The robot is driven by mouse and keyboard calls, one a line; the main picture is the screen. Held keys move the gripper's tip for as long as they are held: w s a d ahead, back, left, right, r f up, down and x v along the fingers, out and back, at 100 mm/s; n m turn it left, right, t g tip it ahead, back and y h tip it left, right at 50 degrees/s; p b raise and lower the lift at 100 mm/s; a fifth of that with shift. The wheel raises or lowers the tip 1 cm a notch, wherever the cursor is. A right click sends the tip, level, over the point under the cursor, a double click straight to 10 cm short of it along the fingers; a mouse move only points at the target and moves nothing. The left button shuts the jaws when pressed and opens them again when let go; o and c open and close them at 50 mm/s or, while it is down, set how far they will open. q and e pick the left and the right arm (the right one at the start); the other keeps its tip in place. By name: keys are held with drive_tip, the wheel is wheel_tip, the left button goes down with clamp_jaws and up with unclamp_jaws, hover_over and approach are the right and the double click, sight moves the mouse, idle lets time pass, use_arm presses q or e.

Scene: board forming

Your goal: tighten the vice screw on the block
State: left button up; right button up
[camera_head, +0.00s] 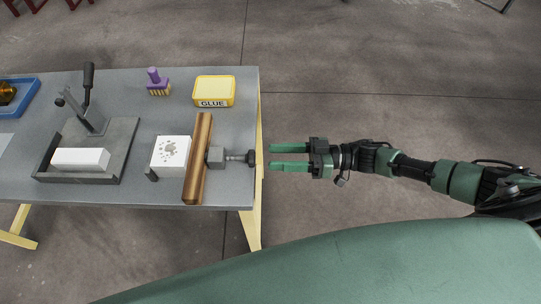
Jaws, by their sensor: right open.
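The vice screw (238,157) sticks out to the right from a grey vice body (215,157), and its dark knob (252,157) reaches the table's right edge. A wooden bar (198,160) lies lengthwise just left of the vice body. Left of the bar is a white block (171,152) with grey spots on top. A small dark grey piece (151,174) stands at the block's lower left corner. My right gripper (272,157) is open and empty, just right of the knob, with its two green fingers pointing left at it. My left gripper is not in view.
The grey table (215,90) carries a press in a dark tray (122,150) with a white block (80,159), a yellow glue box (213,90), a purple-handled brush (157,82) and a blue tray (30,90). Floor right of the table is clear around my arm.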

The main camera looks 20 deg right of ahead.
sight(240, 157)
drive_tip(key=w+a+n+b, duration=0.1)
drive_tip(key=a+n+b, duration=0.1)
drive_tip(key=a, duration=0.1)
drive_tip(key=w+a+n+b, duration=0.1)
drive_tip(key=a+n+b, duration=0.1)
drive_tip(key=a+n, duration=0.1)
drive_tip(key=w+a+n+b, duration=0.1)
drive_tip(key=a+n+b, duration=0.1)
drive_tip(key=a, duration=0.2)
idle(0.4)
drive_tip(key=shift+s, duration=0.1)
drive_tip(key=shift+d, duration=0.1)
clamp_jaws()
drive_tip(key=m+p, duration=0.1)
drive_tip(key=p, duration=0.1)
drive_tip(key=m+p, duration=0.2)
drive_tip(key=shift+r, duration=0.35)
drive_tip(key=shift+f+m, duration=0.3)
drive_tip(key=shift+m, duration=0.9)
